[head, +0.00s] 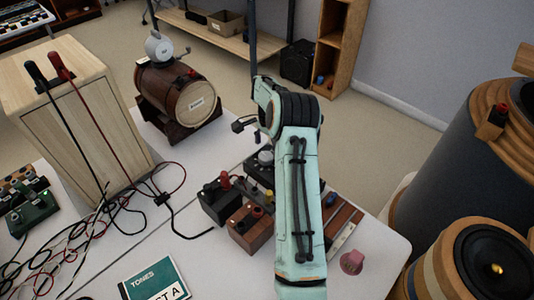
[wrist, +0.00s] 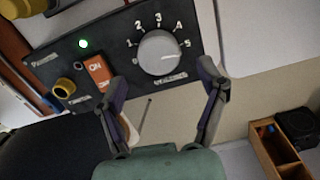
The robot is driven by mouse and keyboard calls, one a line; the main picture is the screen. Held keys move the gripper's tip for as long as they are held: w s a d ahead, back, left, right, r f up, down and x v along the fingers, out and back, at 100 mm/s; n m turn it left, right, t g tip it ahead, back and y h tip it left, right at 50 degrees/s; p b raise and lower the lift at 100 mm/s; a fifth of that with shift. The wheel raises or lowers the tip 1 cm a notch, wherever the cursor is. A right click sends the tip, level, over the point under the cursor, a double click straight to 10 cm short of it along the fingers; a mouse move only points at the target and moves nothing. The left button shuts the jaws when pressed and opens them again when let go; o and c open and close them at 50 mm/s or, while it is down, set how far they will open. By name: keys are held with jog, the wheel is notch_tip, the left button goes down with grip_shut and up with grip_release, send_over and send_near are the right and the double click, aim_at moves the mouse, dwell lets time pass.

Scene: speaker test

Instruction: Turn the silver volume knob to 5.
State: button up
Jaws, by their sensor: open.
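The silver volume knob (wrist: 160,52) is a round grey dial on a black panel (wrist: 112,28) in the wrist view. Numbers 1 to 5 run in an arc around it, with 5 at its right. I cannot make out a pointer mark on the knob. My gripper (wrist: 160,76) is open, its two fingers spread on either side below the knob, and nothing is between them. The fingers look apart from the knob.
The panel also has a lit green light (wrist: 84,44), an orange ON switch (wrist: 98,73) and a yellow knob (wrist: 63,87). Dark and brown boxes (head: 250,228) with terminals stand close by. A wooden speaker cabinet (head: 65,95) with cables is at left; a barrel (head: 178,92) stands behind.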

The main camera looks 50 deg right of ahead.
aim_at(267, 155)
notch_tip(267, 155, up, 8)
jog(key=shift+r, duration=0.25)
dwell(0.5)
jog(key=w+a+r+n+t+h, duration=0.25)
jog(key=w+a+r, duration=0.25)
jog(key=a+r, duration=0.7)
jog(key=s+a+r+n, duration=0.4)
jog(key=a+r, duration=0.3)
jog(key=a, duration=0.3)
jog(key=s+a+n+y, duration=0.2)
jog(key=s+a+n, duration=0.3)
jog(key=s+a, duration=0.3)
jog(key=s+a+f+n+g, duration=0.1)
jog(key=s+f+n, duration=0.3)
jog(key=s, duration=0.4)
jog(key=s+a+f+n+g+y, duration=0.1)
jog(key=s+a+f+n, duration=0.3)
jog(key=s+f, duration=0.3)
jog(key=shift+s+f+n+g, duration=0.3)
jog(key=shift+s+n+g, duration=0.05)
jog(key=shift+s, duration=0.6)
